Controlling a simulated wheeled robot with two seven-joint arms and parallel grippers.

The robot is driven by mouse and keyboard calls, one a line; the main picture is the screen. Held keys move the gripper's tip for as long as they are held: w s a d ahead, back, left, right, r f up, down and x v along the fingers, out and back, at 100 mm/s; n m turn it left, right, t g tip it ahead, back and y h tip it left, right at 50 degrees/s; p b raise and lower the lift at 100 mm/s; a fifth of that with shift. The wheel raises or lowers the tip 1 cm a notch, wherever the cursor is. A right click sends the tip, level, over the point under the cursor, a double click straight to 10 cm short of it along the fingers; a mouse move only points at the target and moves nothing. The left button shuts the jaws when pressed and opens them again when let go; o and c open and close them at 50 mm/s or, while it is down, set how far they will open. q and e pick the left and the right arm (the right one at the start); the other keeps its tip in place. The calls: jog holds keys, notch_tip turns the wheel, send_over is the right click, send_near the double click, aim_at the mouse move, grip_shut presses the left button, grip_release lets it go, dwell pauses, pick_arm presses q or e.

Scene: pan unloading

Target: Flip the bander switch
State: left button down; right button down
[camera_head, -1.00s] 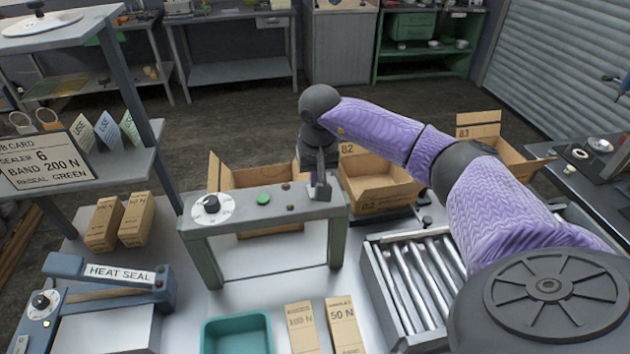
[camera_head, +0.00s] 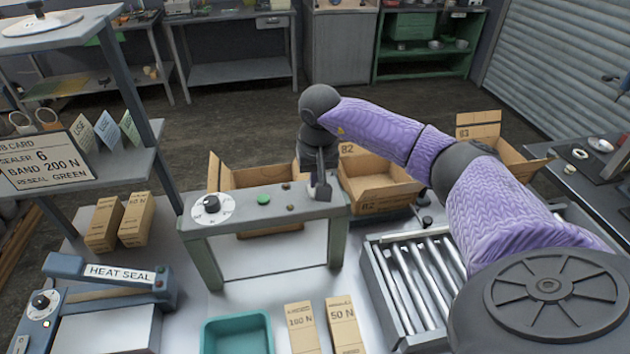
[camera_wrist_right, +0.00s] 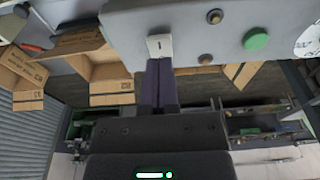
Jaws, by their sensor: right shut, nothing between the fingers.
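The bander is a grey-green arch (camera_head: 265,208) on the table in the head view, with a dial (camera_head: 212,208), a green button (camera_head: 264,199) and small brown knobs on its top bar. Its switch shows in the right wrist view as a small white rocker (camera_wrist_right: 159,46) marked with a line. My right gripper (camera_wrist_right: 157,64) is shut and empty, its fingertips at the near edge of the rocker, touching or almost touching it. In the head view the right gripper (camera_head: 320,190) stands over the right end of the bar and hides the switch. My left gripper is out of view.
A heat sealer (camera_head: 110,274) stands at the left, and a teal bin (camera_head: 237,335) and boxes marked 100 N (camera_head: 301,328) and 50 N (camera_head: 343,325) are in front. A roller conveyor (camera_head: 415,280) lies at the right. Open cartons (camera_head: 378,188) stand behind the bander.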

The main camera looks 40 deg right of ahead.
jog(key=shift+f+b, duration=1)
jog(key=shift+f, duration=0.2)
dwell(0.8)
jog(key=shift+r, duration=0.1)
notch_tip(320, 180, up, 7)
jog(key=p, duration=0.5)
jog(key=shift+p, duration=0.3)
